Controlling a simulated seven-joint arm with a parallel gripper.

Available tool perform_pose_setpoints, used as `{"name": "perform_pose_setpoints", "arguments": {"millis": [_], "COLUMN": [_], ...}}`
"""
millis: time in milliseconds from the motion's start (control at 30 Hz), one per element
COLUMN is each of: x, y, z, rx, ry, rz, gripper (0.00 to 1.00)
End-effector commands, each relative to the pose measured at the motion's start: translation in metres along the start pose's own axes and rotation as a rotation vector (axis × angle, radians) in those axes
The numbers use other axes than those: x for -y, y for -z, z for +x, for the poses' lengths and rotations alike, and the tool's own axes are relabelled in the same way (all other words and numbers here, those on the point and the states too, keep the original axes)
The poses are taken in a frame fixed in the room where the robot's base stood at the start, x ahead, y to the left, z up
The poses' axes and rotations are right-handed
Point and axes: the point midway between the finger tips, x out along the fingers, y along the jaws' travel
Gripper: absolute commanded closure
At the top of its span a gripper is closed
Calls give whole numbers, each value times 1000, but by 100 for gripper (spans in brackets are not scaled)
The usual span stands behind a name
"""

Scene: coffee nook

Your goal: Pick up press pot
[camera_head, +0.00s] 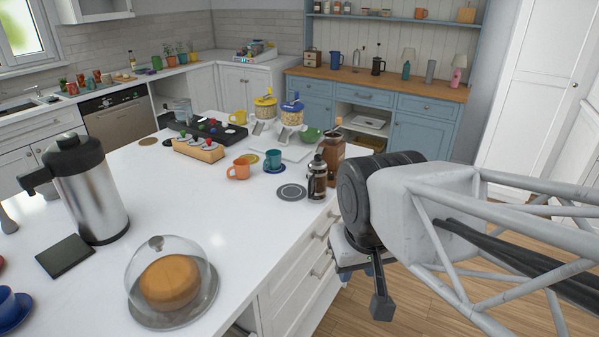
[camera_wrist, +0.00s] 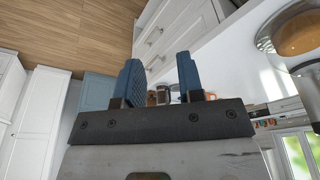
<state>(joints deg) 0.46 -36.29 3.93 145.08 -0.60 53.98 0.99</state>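A press pot (camera_head: 317,178) with a dark lid and dark contents stands upright on the white island (camera_head: 150,190), near its right edge. Another dark pot that looks like a press pot (camera_head: 377,66) stands on the wooden top of the blue hutch at the back. My gripper (camera_wrist: 160,75) is open and empty, its two blue-padded fingers apart. In the head view my gripper (camera_head: 378,290) hangs beyond the island's right edge, nearer the camera than the press pot and apart from it. In the wrist view, small containers show between the fingers, too small to tell which is the pot.
A tall jar of brown contents (camera_head: 333,158) stands close behind the press pot. A grey round coaster (camera_head: 291,192), an orange mug (camera_head: 238,169) and a teal cup (camera_head: 272,159) lie to its left. A glass-domed cake (camera_head: 170,280) and steel dispenser (camera_head: 90,190) stand nearer.

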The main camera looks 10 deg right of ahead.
Motion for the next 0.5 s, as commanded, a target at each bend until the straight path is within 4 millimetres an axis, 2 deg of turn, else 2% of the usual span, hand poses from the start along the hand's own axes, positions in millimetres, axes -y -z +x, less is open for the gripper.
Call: {"name": "perform_pose_setpoints", "arguments": {"millis": [33, 67, 367, 500], "x": [0, 0, 0, -4], "y": [0, 0, 1, 9], "z": [0, 0, 0, 3], "rx": [0, 0, -2, -21], "ry": [0, 0, -1, -13], "rz": [0, 0, 0, 1], "gripper": [73, 77, 77, 77]}}
